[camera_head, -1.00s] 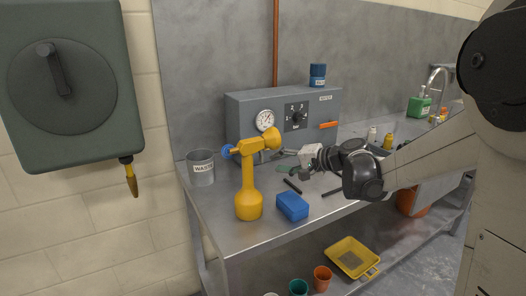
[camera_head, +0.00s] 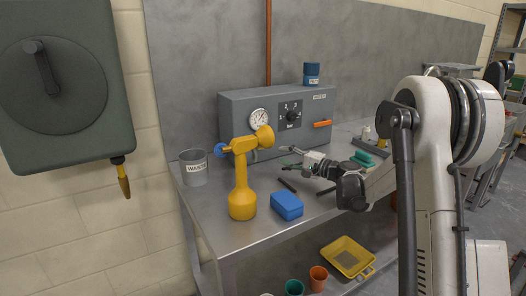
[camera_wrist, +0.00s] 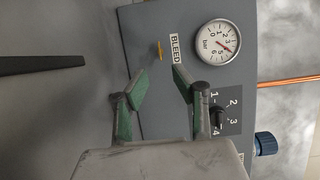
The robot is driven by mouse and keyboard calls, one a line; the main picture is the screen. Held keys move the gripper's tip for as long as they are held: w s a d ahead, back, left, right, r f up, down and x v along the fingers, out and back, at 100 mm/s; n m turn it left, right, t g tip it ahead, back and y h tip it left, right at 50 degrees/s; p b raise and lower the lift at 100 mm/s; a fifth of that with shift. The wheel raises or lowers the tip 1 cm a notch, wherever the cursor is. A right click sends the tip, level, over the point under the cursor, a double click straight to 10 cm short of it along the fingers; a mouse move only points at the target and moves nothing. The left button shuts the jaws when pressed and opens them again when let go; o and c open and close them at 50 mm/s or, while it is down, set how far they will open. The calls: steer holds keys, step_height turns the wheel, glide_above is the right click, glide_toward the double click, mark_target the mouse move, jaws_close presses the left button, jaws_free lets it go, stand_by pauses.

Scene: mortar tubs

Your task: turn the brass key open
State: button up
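The brass key (camera_wrist: 159,50) is a small yellow piece on the front of the grey box, beside a BLEED label (camera_wrist: 175,48). In the wrist view it lies just beyond my fingertips, roughly between their lines, and apart from them. My gripper (camera_wrist: 160,77) is open and empty, with green pads on both fingers. In the head view my gripper (camera_head: 288,162) is above the bench in front of the grey box (camera_head: 228,108). I cannot make out the key there; the yellow bottle hides part of the box front.
A yellow bottle (camera_head: 241,190) with a wide nozzle stands left of my gripper. A blue block (camera_head: 287,206) and dark rods lie below it on the bench. A WASTE tub (camera_head: 194,168) stands at left. The box carries a gauge (camera_wrist: 217,43) and a dial (camera_wrist: 217,116).

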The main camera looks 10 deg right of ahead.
mark_target(260, 147)
steer(key=b+x, duration=0.1)
steer(key=x, duration=0.9)
steer(key=shift+s, duration=0.1)
steer(key=shift+c, duration=0.4)
jaws_close()
